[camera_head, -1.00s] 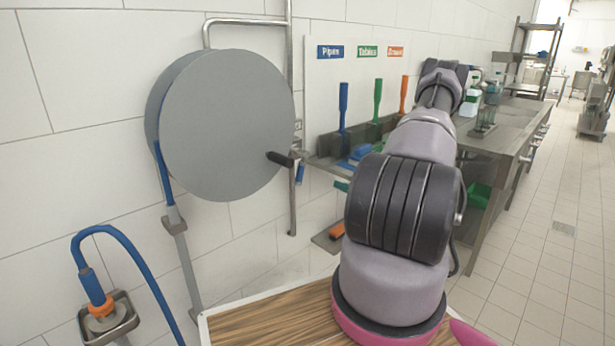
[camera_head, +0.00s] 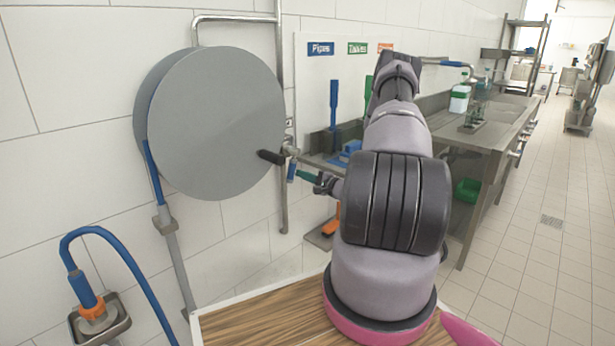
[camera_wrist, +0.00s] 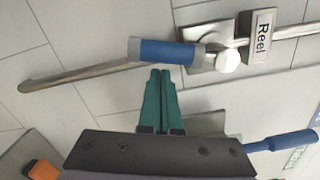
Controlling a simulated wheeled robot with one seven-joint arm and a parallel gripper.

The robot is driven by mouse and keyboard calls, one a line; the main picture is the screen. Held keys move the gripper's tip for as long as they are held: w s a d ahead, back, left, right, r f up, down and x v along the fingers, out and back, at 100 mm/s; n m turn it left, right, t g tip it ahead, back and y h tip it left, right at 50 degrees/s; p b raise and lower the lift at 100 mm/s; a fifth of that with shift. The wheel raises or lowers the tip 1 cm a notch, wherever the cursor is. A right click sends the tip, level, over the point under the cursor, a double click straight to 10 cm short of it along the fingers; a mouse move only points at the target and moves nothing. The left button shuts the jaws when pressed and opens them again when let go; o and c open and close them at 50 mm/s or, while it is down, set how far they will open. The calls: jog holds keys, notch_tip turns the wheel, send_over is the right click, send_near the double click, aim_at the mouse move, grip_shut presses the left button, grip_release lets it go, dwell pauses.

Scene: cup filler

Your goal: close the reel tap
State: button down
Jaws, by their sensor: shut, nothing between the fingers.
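The reel tap's blue lever (camera_wrist: 165,52) has grey ends and runs from the steel valve body (camera_wrist: 228,60) roughly along the pipe in the wrist view. A plate marked "Reel" (camera_wrist: 262,35) sits beside it. In the head view the lever (camera_head: 291,171) hangs down beside the vertical pipe, right of the reel. My gripper (camera_wrist: 160,73) has its green fingers together, empty, with the tips at the lever's edge. I cannot tell whether they touch it. In the head view my gripper (camera_head: 299,174) is just right of the lever.
A tool board with a blue brush (camera_head: 334,105) and a steel counter (camera_head: 490,135) stand behind my arm. The tiled floor (camera_head: 530,260) at right is clear.

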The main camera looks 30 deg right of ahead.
aim_at(291, 175)
jog(key=shift+s+a+m, duration=0.15)
jog(key=shift+a+m, duration=0.3)
jog(key=shift+m, duration=0.15)
dwell(0.4)
jog(key=shift+s+a+r+m, duration=0.1)
jog(key=shift+s+a+m, duration=0.1)
jog(key=shift+a+m, duration=0.4)
jog(key=shift+s+a+r+m, duration=0.15)
jog(key=shift+a+m, duration=0.2)
jog(key=shift+m, duration=0.45)
jog(key=m, duration=0.1)
jog(key=a+m, duration=0.1)
jog(key=a+r+m, duration=0.1)
jog(key=shift+s+a+m, duration=0.15)
jog(key=shift+s+m, duration=0.25)
jog(key=shift+s+a+r+m+t+h, duration=0.15)
jog(key=shift+a+r+m, duration=0.4)
jog(key=shift+m, duration=0.45)
jog(key=shift+s+a+r+m+t+h, duration=0.1)
jog(key=shift+s+a+r+m, duration=0.2)
jog(key=shift+r+m, duration=0.6)
jog(key=shift+s+a+r+m+t+h, duration=0.15)
jog(key=shift+a+r+m, duration=0.4)
jog(key=shift+m, duration=0.55)
jog(key=shift+w+r, duration=0.1)
jog(key=shift+d, duration=0.1)
